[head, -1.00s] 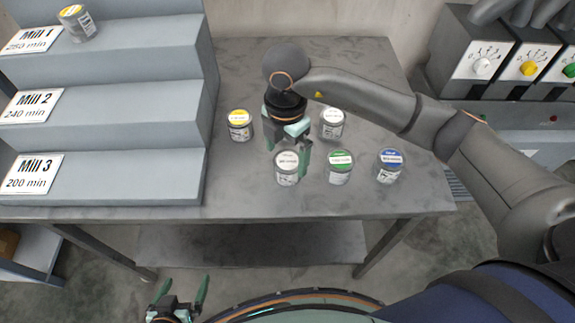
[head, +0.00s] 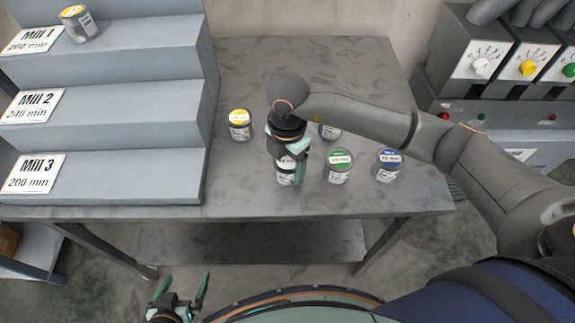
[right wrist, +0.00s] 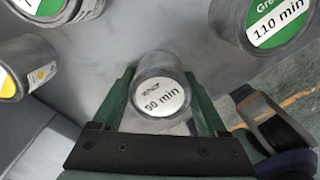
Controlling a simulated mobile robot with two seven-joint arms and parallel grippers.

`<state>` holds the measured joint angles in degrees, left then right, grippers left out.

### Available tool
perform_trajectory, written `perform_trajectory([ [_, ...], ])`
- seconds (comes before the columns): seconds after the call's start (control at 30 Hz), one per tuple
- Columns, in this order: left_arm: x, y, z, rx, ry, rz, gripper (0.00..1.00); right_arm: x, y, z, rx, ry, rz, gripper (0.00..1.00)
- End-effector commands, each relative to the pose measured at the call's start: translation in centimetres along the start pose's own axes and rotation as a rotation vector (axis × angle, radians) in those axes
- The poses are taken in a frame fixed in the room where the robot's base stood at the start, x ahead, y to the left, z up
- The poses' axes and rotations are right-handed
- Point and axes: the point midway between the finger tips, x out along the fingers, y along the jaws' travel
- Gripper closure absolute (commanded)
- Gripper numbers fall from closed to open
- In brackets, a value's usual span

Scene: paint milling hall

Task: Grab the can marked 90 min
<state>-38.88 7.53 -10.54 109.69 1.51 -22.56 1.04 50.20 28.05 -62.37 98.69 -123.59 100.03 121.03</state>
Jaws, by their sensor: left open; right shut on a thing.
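A grey can with a white lid (head: 285,179) stands near the table's front edge, partly hidden by my right gripper (head: 288,165). In the right wrist view this can (right wrist: 161,88) sits between the two green fingers of the right gripper (right wrist: 160,105), which is shut on it. Its label reads "50 min" or "90 min"; the first digit is hard to tell. My left gripper (head: 182,295) is open and empty, low in front of the table.
A green-lidded can (head: 338,166) and a blue-lidded can (head: 388,164) stand to the right. A yellow-lidded can (head: 239,125) stands back left; another can (head: 330,131) is partly hidden by my arm. Grey steps (head: 110,122) fill the left, with a yellow-lidded can (head: 79,23) on top.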

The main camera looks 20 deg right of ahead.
Motion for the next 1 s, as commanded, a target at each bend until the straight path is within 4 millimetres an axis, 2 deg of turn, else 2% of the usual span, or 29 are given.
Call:
perform_trajectory([
  [0.07,0.0,0.0,0.0,0.0,0.0,0.0,0.0,0.0,0.0,0.0,0.0,0.0,0.001,0.53],
  [0.4,0.0,0.0,0.0,0.0,-0.001,0.0,0.0,-0.1,0.0,0.0,0.0,0.0,0.001,0.91],
  [0.77,0.1,0.0,0.1,0.0,-0.001,0.0,0.0,-0.5,0.1,0.0,0.0,0.0,0.004,0.93],
  [0.87,0.2,0.0,0.3,0.0,-0.001,0.0,0.0,-1.3,0.1,0.0,-0.001,-0.001,0.005,0.93],
  [1.0,0.6,0.0,0.7,0.0,-0.001,0.0,0.0,-3.4,0.1,-0.1,-0.002,-0.001,0.007,0.93],
])
